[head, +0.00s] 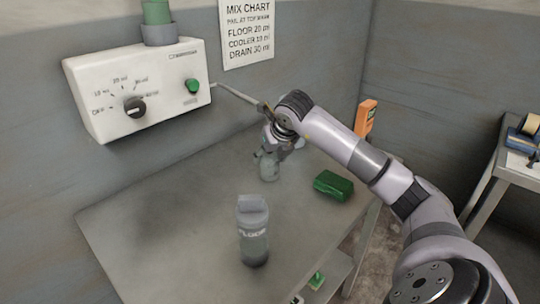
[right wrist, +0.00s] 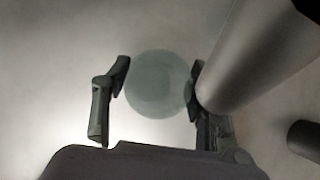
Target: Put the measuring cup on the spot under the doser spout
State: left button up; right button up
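The measuring cup (head: 268,167) is a small translucent grey-green vessel, upright on or just above the bench, below and slightly right of the spout's end. From above, in the right wrist view, it is a round disc (right wrist: 160,84). My right gripper (head: 279,149) is at the cup's top. Its fingers (right wrist: 159,75) stand apart on either side of the cup, close to its edges; whether they press on it is unclear. The doser spout (head: 238,96) is a thin grey tube reaching right from the white doser (head: 145,85). The target spot cannot be made out. My left gripper is not in view.
A grey bottle (head: 253,232) stands at the front of the bench (head: 160,215). A green block (head: 333,185) lies right of the cup. A mix chart (head: 248,32) hangs on the wall. An orange device (head: 366,117) and a side table (head: 500,165) are farther right. The bench's left part is clear.

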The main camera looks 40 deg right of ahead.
jog(key=shift+o, duration=1.2)
jog(key=shift+s+r, duration=0.1)
jog(key=shift+r, duration=0.35)
jog(key=v, duration=1.1)
jog(key=shift+s+r, duration=0.25)
jog(key=shift+a, duration=0.1)
